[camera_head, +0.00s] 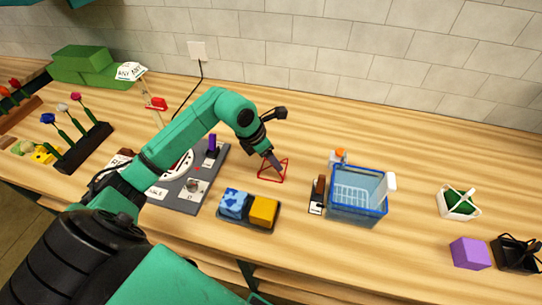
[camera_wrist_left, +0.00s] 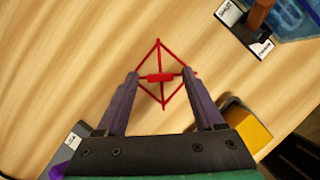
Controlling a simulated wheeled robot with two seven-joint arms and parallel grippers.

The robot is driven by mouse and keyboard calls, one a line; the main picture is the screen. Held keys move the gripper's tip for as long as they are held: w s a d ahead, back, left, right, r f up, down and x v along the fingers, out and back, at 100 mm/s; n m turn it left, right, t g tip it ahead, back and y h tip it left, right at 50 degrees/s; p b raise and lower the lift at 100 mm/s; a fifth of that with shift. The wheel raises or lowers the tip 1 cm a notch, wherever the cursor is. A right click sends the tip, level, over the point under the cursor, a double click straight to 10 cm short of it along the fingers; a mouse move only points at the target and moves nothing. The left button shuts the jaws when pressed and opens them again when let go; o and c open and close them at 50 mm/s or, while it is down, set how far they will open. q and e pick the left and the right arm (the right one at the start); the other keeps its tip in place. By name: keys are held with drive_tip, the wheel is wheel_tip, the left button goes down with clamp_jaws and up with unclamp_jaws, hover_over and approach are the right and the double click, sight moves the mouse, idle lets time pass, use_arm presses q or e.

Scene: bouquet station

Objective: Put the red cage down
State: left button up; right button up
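The red cage (camera_head: 285,178) is a thin wire frame at the middle of the table in the head view, and appears to stand on the wood. In the left wrist view the cage (camera_wrist_left: 161,96) shows as a diamond outline with a short thick red bar at its centre. My left gripper (camera_head: 271,158) is directly over it, pointing down. In the wrist view its two fingertips (camera_wrist_left: 160,74) are spread on either side of the red bar, with a gap on each side. My right gripper is not in view.
A tray with blue and yellow blocks (camera_head: 264,211) is close in front of the cage. A grey board (camera_head: 187,204) lies to its left. A blue basket (camera_head: 358,215) and a small labelled stand (camera_head: 317,207) are to its right. Bare wood lies behind the cage.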

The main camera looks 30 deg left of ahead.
use_arm(q)
drive_tip(key=shift+r, duration=0.1)
drive_tip(key=shift+r, duration=0.25)
drive_tip(key=b+v, duration=0.2)
drive_tip(key=v, duration=0.9)
drive_tip(key=shift+r, duration=0.35)
drive_tip(key=shift+s+a+f, duration=0.1)
drive_tip(key=shift+s, duration=0.1)
